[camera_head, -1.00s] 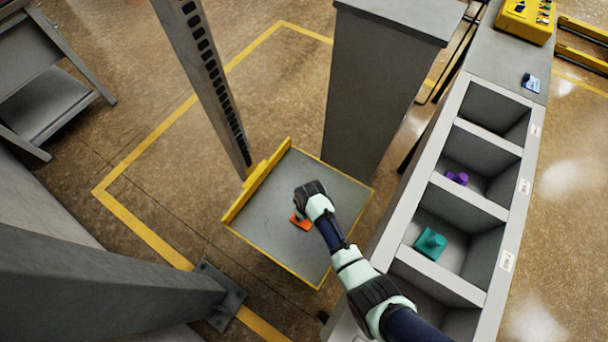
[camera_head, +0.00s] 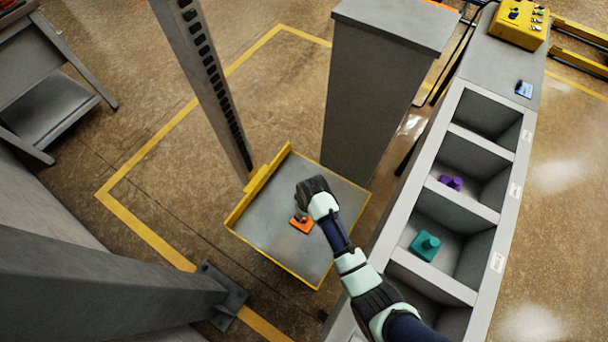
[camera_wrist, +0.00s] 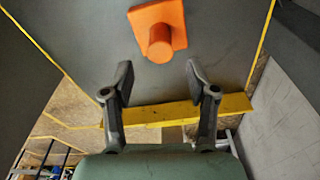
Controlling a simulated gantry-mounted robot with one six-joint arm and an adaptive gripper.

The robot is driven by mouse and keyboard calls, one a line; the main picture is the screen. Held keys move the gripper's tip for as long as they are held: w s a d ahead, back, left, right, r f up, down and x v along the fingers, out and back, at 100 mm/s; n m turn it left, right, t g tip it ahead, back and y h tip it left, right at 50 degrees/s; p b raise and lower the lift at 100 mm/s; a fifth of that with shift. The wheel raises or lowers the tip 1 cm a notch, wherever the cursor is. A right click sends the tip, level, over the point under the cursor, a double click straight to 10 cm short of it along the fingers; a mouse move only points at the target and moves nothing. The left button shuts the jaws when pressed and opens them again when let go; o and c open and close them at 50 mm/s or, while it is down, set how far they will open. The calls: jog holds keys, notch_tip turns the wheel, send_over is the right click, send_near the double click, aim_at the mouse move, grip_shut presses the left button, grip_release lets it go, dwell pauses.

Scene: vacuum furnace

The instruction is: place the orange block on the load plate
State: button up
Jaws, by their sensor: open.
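The orange block (camera_head: 301,226), a flat base with a round knob, lies on the grey load plate (camera_head: 262,222) with yellow edging. In the wrist view the orange block (camera_wrist: 172,22) sits on the plate just beyond my fingertips, its knob toward me. My gripper (camera_wrist: 158,74) is open, its two fingers apart with nothing between them. In the head view my gripper (camera_head: 312,191) is over the plate, next to the block, and the hand hides its fingertips.
A grey bin rack (camera_head: 462,150) on the right holds a purple part (camera_head: 450,183) and a teal part (camera_head: 426,245) in separate compartments. A grey pillar (camera_head: 375,100) stands behind the plate, and a slotted post (camera_head: 205,85) rises at its back left corner.

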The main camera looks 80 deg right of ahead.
jog(key=r, duration=0.3)
jog(key=shift+s+a+r+p, duration=0.1)
jog(key=shift+s+r+p, duration=0.15)
jog(key=shift+r+p, duration=0.15)
jog(key=w+a+r+n+t+h, duration=0.1)
jog(key=w+a+r+n+t, duration=0.15)
jog(key=w+a+r, duration=0.5)
jog(key=w+a+r+n+t+h, duration=0.1)
jog(key=w+a+r+t, duration=0.3)
jog(key=w+r, duration=0.5)
jog(key=a+r+n+t+y, duration=0.2)
jog(key=a+r+t, duration=0.3)
jog(key=a+r, duration=1.4)
jog(key=shift+a+y, duration=0.3)
